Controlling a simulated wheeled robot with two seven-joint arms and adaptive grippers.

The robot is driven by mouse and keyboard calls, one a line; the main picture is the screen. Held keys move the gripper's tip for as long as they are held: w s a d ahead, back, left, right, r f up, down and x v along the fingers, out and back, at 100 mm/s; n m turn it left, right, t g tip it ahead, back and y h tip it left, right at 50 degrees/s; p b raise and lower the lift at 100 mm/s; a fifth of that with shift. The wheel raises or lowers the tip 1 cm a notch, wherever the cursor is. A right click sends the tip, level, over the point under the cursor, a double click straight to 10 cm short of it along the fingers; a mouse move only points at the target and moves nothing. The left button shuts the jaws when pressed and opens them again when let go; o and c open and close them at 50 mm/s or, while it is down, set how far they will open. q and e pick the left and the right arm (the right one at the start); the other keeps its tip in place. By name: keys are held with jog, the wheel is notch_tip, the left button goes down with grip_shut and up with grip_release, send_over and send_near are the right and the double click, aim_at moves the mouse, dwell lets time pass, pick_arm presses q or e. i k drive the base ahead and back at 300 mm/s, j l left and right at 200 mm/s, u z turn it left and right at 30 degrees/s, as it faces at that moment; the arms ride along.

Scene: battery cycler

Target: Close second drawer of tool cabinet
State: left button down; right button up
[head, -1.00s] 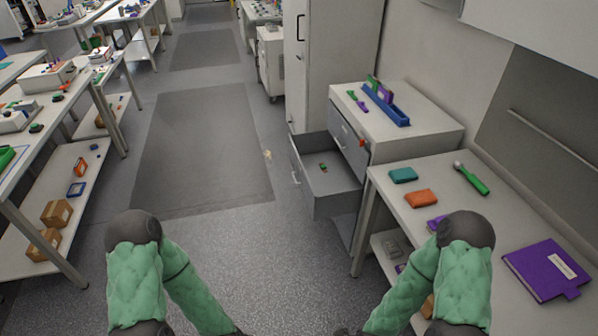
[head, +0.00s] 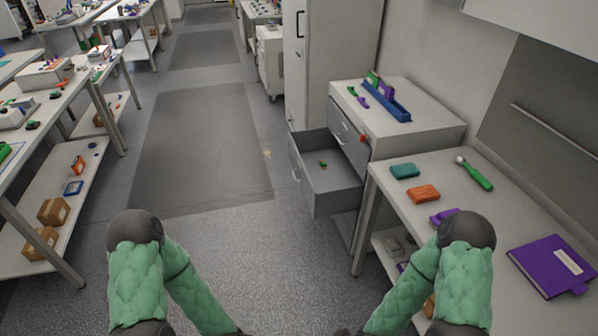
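The tool cabinet (head: 430,132) is a low white and grey cabinet at the right, standing against the wall beyond the near table. Its second drawer (head: 330,184) is pulled well out to the left, with a small green and red item (head: 323,165) inside. The drawer's light handle is on its left-facing front. The top drawer (head: 348,134) looks shut. My two green-sleeved arms reach in at the bottom, well short of the cabinet. My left gripper is below the frame, around the bottom edge. My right gripper is likewise cut off at the bottom edge.
A white table (head: 440,200) at the right holds a teal box (head: 405,171), an orange box (head: 423,194), a green tool (head: 478,178) and a purple binder (head: 552,264). A tall cabinet (head: 318,60) stands behind the drawer. Shelved tables line the left. The floor between is clear.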

aim_at(333, 165)
jog(key=i+j+z, duration=0.15)
jog(key=i, duration=0.45)
jog(key=i+j+z, duration=0.15)
jog(key=i, duration=0.45)
jog(key=i+j+z, duration=0.15)
jog(key=i+j, duration=0.3)
jog(key=i, duration=0.15)
jog(key=i+j+z, duration=0.2)
jog(key=i+j, duration=0.15)
jog(key=i, duration=0.2)
